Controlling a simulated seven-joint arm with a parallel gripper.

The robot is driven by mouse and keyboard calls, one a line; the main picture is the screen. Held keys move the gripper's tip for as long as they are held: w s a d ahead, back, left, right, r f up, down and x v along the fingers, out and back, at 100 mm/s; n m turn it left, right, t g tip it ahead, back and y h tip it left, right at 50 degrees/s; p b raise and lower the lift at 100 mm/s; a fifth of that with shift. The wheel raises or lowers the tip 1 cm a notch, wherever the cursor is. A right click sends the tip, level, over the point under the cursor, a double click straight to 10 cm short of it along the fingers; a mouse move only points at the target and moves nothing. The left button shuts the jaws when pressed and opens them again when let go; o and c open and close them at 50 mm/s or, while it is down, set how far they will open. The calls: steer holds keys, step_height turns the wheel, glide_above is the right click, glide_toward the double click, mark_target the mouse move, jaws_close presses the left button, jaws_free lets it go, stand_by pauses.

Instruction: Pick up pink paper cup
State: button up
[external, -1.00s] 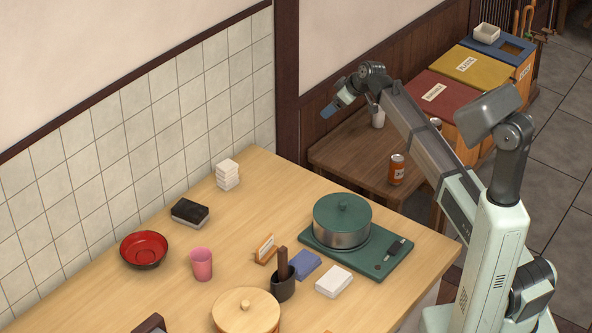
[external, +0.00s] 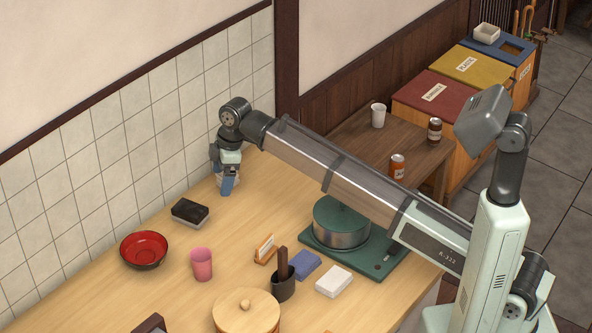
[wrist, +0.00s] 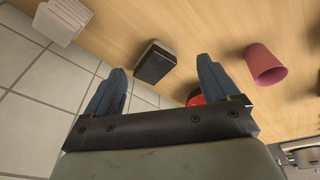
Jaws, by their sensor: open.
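The pink paper cup (external: 201,264) stands upright on the light wood counter, to the right of the red bowl. It also shows in the wrist view (wrist: 265,65), at the right, beyond the right finger. My gripper (external: 228,186) is over the back of the counter, near the tiled wall, pointing down. In the wrist view its two blue fingers (wrist: 160,90) are spread apart with nothing held between them. The gripper is well apart from the cup.
A pot (external: 341,222), a dark holder (external: 282,284) and a wooden tub (external: 246,311) stand to the right and front. A white stack (wrist: 62,20) is beside the gripper.

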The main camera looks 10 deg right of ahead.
mark_target(195, 260)
steer(key=s+a+r+n+h, duration=0.15)
steer(key=s+a, duration=0.25)
steer(key=s, duration=0.7)
steer(key=s+a+r+n+h, duration=0.1)
steer(key=s+a+n, duration=0.15)
steer(key=s, duration=0.75)
steer(key=f, duration=1.3)
steer(key=shift+a+f, duration=0.25)
steer(key=shift+a, duration=0.05)
steer(key=c, duration=1.1)
steer(key=shift+o, duration=0.2)
